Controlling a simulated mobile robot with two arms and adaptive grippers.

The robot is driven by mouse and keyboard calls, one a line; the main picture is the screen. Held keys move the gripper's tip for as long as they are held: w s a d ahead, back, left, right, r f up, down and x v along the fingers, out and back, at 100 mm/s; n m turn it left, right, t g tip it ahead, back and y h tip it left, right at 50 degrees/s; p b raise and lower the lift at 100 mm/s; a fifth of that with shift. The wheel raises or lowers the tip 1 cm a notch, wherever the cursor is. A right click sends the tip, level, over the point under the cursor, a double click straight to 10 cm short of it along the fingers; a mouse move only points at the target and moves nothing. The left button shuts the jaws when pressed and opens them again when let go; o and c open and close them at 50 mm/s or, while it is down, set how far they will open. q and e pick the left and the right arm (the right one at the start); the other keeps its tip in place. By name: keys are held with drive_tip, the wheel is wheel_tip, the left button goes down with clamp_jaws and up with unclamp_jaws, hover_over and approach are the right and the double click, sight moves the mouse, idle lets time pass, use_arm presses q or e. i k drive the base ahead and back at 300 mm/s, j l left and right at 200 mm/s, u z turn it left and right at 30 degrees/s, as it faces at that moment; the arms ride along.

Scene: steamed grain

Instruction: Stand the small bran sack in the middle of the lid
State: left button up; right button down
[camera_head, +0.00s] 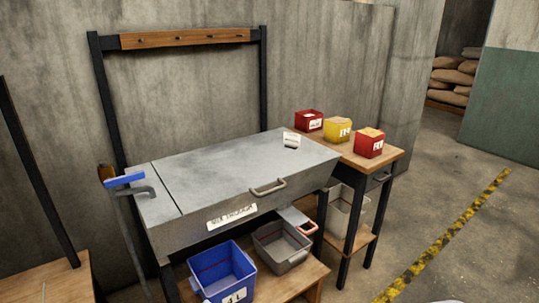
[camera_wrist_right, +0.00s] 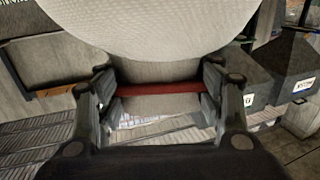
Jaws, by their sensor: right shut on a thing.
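In the head view the grey metal lid (camera_head: 235,165) lies flat and closed over the long trough, with a bar handle (camera_head: 268,187) at its front edge. A small white card with a dark mark (camera_head: 291,139) sits near its back right corner. In the right wrist view my right gripper (camera_wrist_right: 157,80) is shut on a pale sack (camera_wrist_right: 160,70) with a red band at its neck. The sack's broad body fills the top of that view. A pale rounded shape at the head view's bottom right edge may be the sack. My left gripper is not in view.
Red and yellow tubs (camera_head: 338,129) stand on the wooden side table (camera_head: 385,157) at the right. A blue bin (camera_head: 222,271) and a grey bin (camera_head: 281,245) stand below the trough. A dark metal frame rises behind it. The middle of the lid is clear.

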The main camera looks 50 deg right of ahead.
sight(251, 160)
drive_tip(key=l, duration=0.7)
drive_tip(key=k+l, duration=0.1)
drive_tip(key=l, duration=0.55)
drive_tip(key=k+z, duration=0.05)
